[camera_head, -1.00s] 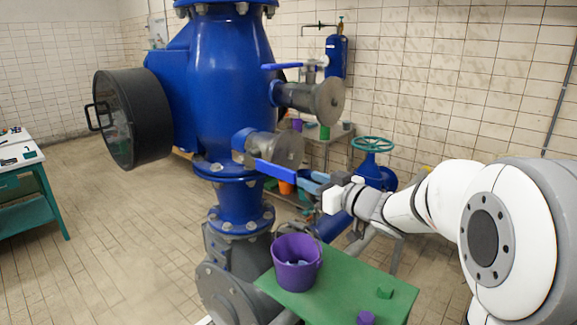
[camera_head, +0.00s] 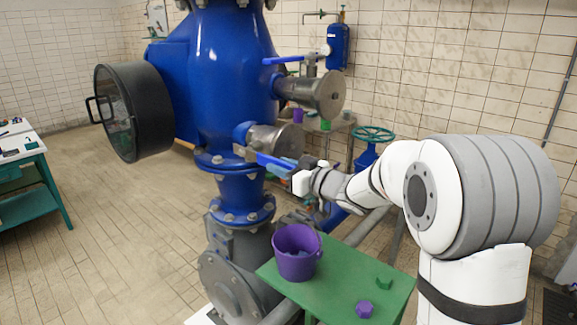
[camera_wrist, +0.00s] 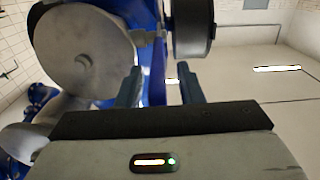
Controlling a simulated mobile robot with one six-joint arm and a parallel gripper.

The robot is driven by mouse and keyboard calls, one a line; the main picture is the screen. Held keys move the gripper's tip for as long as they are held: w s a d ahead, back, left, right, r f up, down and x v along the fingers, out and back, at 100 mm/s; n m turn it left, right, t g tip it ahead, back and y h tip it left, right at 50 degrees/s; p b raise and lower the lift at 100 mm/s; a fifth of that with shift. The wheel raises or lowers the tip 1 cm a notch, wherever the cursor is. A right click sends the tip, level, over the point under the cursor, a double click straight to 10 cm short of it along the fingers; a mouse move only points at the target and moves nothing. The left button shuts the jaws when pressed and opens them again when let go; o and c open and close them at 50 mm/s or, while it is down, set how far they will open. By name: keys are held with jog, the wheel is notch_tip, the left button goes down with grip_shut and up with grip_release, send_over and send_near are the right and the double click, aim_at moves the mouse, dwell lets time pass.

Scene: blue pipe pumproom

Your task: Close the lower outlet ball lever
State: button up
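The lower outlet's blue lever (camera_head: 270,160) sticks out to the right from the lower outlet stub, in front of its grey round flange (camera_head: 277,138). That flange fills the left of the wrist view (camera_wrist: 82,55). My gripper (camera_head: 288,165) is at the lever's outer end, partly overlapping it in the head view. In the wrist view my two fingers (camera_wrist: 160,88) stand apart, with a blue strip showing between them. I cannot tell whether either finger touches the lever.
The upper outlet has its own blue lever (camera_head: 285,60) above. A green table (camera_head: 345,275) with a purple bucket (camera_head: 296,252) stands below my arm. A green handwheel (camera_head: 373,134) is behind it. A black round hatch (camera_head: 120,112) is at the left.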

jog(key=shift+c, duration=0.4)
grip_shut()
